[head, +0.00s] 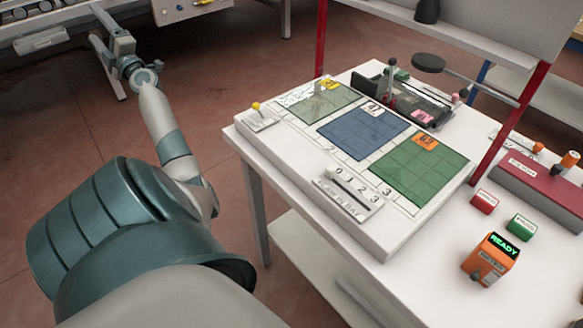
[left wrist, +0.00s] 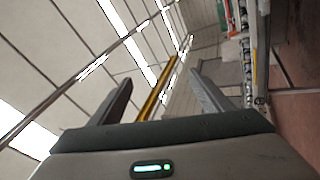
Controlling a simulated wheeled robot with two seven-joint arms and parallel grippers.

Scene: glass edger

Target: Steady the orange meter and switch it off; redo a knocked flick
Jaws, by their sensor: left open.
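The orange meter (head: 490,259) stands upright on the white table at the lower right of the head view. Its dark screen shows READY in green, and a small grey toggle sits on its front face. My left gripper (head: 108,58) is far from the meter, beyond the table's left side at the upper left. My right gripper is not in view.
A red block (head: 485,201) and a green block (head: 521,226) stand just behind the meter. A dark red box (head: 541,184) is at the right. A red post (head: 508,128) rises behind.

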